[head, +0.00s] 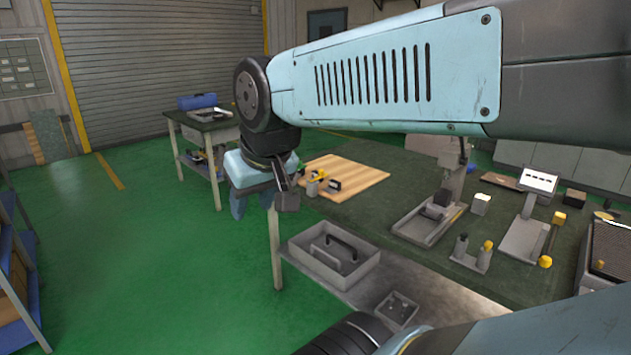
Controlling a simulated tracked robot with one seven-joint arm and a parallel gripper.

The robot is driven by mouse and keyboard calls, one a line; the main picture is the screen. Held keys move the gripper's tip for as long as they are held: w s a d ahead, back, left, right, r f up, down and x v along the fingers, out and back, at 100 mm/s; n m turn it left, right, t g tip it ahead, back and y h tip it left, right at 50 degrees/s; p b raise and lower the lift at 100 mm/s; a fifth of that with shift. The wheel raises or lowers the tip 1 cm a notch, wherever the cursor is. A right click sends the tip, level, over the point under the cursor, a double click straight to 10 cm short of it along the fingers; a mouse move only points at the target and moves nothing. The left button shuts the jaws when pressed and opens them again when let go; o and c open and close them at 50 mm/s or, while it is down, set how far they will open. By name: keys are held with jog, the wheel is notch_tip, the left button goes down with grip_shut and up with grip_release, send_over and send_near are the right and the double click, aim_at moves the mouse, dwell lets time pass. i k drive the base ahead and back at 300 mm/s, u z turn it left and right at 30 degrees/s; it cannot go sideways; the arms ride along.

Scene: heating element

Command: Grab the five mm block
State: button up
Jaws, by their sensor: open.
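My gripper (262,204) hangs down at the end of the arm, left of the wooden board, with its jaws apart and nothing visible between them. Small items lie on the board's left part: a yellow and black piece (317,176), a grey cylinder (312,188) and a dark block with a pale face (334,186). They are right of the gripper and apart from it. A small pale block with a yellowish top (480,204) stands on the green table further right. I cannot tell which, if any, is the five mm block; no size marking is readable.
The wooden board (365,182) lies on the green work table (400,262). A grey tray with a black handle (305,240) and a small grey box (398,310) are at the front. Metal fixtures (428,222) crowd the right. Another table (170,116) stands behind.

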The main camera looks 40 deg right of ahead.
aim_at(334, 187)
jog(key=z, duration=0.45)
jog(key=i, duration=1.35)
jog(key=z, duration=0.55)
jog(key=k, duration=0.85)
jog(key=z, duration=0.15)
jog(key=i, duration=0.9)
jog(key=u, duration=0.1)
